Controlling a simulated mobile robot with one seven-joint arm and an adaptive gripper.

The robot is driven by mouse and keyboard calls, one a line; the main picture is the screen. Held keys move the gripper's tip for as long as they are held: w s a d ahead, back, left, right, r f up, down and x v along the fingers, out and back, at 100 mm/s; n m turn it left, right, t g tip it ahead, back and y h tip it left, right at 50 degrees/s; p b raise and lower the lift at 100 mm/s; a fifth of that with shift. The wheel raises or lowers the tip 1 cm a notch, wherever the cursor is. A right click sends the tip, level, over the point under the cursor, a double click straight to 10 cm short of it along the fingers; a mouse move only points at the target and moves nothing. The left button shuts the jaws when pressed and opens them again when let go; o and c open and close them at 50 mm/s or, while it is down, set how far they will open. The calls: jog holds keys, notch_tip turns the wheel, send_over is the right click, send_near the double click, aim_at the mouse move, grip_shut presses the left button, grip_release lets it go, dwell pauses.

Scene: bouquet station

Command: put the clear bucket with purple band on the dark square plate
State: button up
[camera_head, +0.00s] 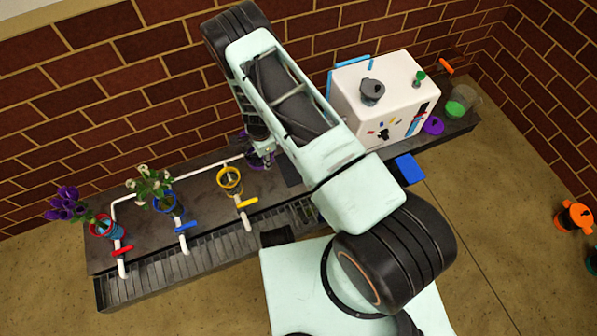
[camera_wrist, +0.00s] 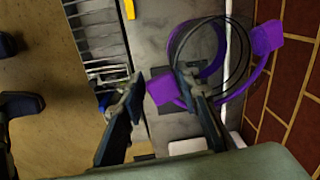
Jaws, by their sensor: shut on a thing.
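The clear bucket with purple band (camera_wrist: 205,72) is in the wrist view, with purple tabs on its sides. My gripper (camera_wrist: 160,97) is shut on it, with a purple tab between the fingers. In the head view the bucket (camera_head: 262,161) shows only in part below my gripper (camera_head: 261,147), at the back of the counter. A dark square plate (camera_head: 290,172) appears to lie on the counter just right of the bucket, largely hidden by my arm. I cannot tell whether the bucket touches the counter.
A yellow-banded bucket (camera_head: 229,180) stands left of my gripper. Flowers stand in a blue-banded bucket (camera_head: 165,203) and a red-banded bucket (camera_head: 102,226) farther left. White pipes with coloured valves run along the counter (camera_head: 205,205). A white box machine (camera_head: 375,100) stands right. A brick wall is behind.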

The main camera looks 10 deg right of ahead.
jog(key=a+f+m+b, duration=0.2)
jog(key=f+b, duration=0.1)
jog(key=f, duration=0.3)
jog(key=a+f+m+b, duration=0.1)
jog(key=a+f+b, duration=0.1)
jog(key=f, duration=0.5)
jog(key=w+d+f+b, duration=0.1)
jog(key=d+b, duration=0.3)
jog(key=d, duration=1.4)
jog(key=shift+w+f, duration=0.25)
jog(key=shift+w, duration=0.15)
jog(key=shift+f, duration=0.1)
grip_shut()
jog(key=shift+f, duration=0.2)
jog(key=o, duration=1.3)
grip_release()
jog(key=shift+r, duration=0.15)
jog(key=r+p, duration=0.1)
jog(key=r, duration=0.3)
jog(key=r+p, duration=0.1)
jog(key=r, duration=0.3)
jog(key=s+r+p, duration=0.1)
jog(key=r+p, duration=0.1)
jog(key=r, duration=0.2)
